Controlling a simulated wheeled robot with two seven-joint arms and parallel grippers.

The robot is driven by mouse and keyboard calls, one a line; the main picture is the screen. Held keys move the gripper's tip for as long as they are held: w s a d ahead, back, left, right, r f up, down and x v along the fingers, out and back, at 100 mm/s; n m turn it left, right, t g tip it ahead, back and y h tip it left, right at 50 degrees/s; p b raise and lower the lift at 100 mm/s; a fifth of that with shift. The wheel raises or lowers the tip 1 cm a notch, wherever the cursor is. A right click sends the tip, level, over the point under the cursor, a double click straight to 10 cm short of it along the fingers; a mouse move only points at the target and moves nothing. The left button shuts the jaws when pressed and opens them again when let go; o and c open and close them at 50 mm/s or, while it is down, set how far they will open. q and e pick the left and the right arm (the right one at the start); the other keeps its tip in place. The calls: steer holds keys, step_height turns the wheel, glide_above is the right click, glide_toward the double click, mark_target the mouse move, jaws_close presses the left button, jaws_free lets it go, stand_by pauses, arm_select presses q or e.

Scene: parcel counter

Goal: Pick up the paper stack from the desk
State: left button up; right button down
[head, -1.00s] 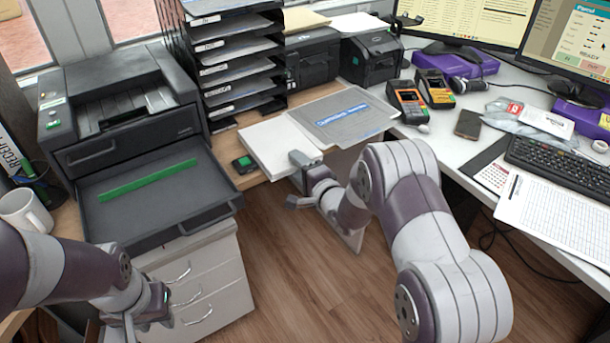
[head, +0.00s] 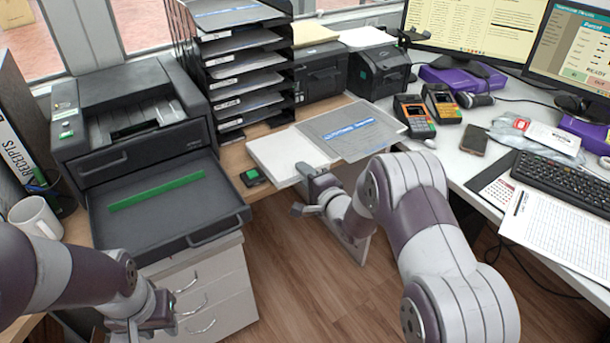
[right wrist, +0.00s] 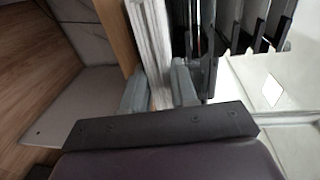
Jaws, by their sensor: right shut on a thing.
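The paper stack (head: 285,155) is a white, flat pile at the front edge of the wooden desk in the head view. A grey folder (head: 350,128) with a blue label lies against its right side, seeming to overlap it. My right gripper (head: 308,168) is at the stack's front edge, shut on it. In the right wrist view the fingers (right wrist: 160,90) stand on both sides of the white layered edge of the stack (right wrist: 152,45). My left gripper (head: 150,315) is low at the bottom left, away from the stack; its fingers are unclear.
A black printer (head: 140,130) with an open tray is on the left. A small black-and-green device (head: 253,177) sits just left of the stack. A letter-tray rack (head: 240,70) stands behind. Card terminals (head: 415,115) are to the right. Open floor lies in front.

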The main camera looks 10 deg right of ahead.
steer(key=shift+r, duration=0.55)
steer(key=f+p+v, duration=0.1)
steer(key=p+v, duration=0.7)
steer(key=v, duration=1.5)
steer(key=shift+a+f, duration=0.1)
steer(key=shift+a, duration=0.05)
